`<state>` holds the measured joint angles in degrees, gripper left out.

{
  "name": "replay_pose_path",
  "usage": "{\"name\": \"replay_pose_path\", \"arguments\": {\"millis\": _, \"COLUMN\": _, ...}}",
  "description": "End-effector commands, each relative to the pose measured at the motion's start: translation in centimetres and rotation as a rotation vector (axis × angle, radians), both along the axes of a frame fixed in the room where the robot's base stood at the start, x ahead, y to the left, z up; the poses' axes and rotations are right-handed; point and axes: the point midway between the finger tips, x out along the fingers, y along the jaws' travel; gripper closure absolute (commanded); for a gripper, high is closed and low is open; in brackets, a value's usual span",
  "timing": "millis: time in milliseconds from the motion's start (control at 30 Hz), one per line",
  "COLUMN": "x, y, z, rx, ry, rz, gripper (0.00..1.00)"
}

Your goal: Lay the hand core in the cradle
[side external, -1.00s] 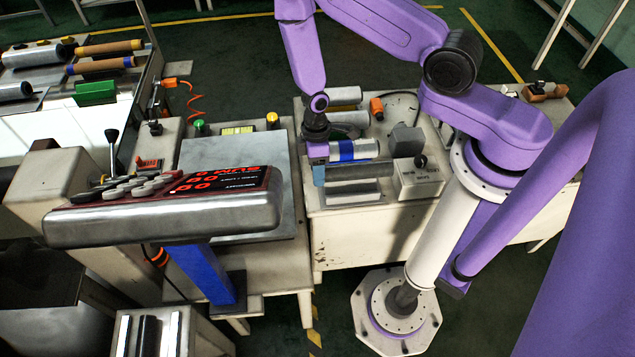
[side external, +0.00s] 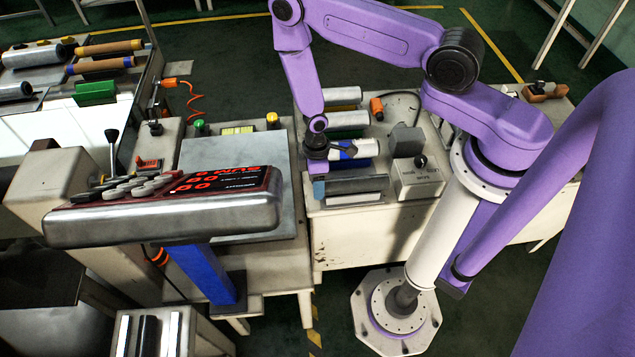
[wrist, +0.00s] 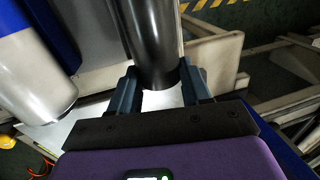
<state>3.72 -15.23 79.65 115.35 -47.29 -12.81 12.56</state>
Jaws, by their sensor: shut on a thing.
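My gripper (wrist: 162,90) is shut on the end of a dark cylinder, the hand core (wrist: 152,40), with a finger on each side of it in the wrist view. In the side external view my gripper (side external: 318,188) is at the left end of the dark core (side external: 358,184), which lies roughly level just above or on a pale grey support (side external: 350,200) near the table's front edge. This support looks like the cradle; the core hides most of it, and I cannot tell whether they touch.
A silver roll with a blue band (side external: 362,149) lies just behind the core; it shows close at left in the wrist view (wrist: 35,80). More rolls (side external: 344,95) lie farther back. A pale control box (side external: 418,178) stands to the right. A large console (side external: 165,205) stands left.

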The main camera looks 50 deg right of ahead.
Motion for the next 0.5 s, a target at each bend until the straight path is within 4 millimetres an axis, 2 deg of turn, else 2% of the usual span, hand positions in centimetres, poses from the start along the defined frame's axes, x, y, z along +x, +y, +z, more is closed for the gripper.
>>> {"name": "replay_pose_path", "arguments": {"millis": 67, "x": -0.03, "y": -0.01, "z": -0.23, "rx": -0.001, "ry": 0.001, "rz": 0.0, "gripper": 0.85}}
{"name": "replay_pose_path", "arguments": {"millis": 100, "x": -0.03, "y": 0.0, "z": -0.29, "rx": -0.001, "ry": 0.001, "rz": 0.0, "gripper": 0.49}}
{"name": "replay_pose_path", "arguments": {"millis": 167, "x": -0.02, "y": -0.01, "z": -0.26, "rx": -0.001, "ry": 0.001, "rz": 0.0, "gripper": 0.3}}
{"name": "replay_pose_path", "arguments": {"millis": 200, "x": -0.01, "y": 0.0, "z": -0.25, "rx": 0.0, "ry": 0.0, "rz": 0.0, "gripper": 0.27}}
{"name": "replay_pose_path", "arguments": {"millis": 500, "x": -0.02, "y": 0.0, "z": -0.26, "rx": -0.001, "ry": 0.001, "rz": 0.0, "gripper": 0.27}}
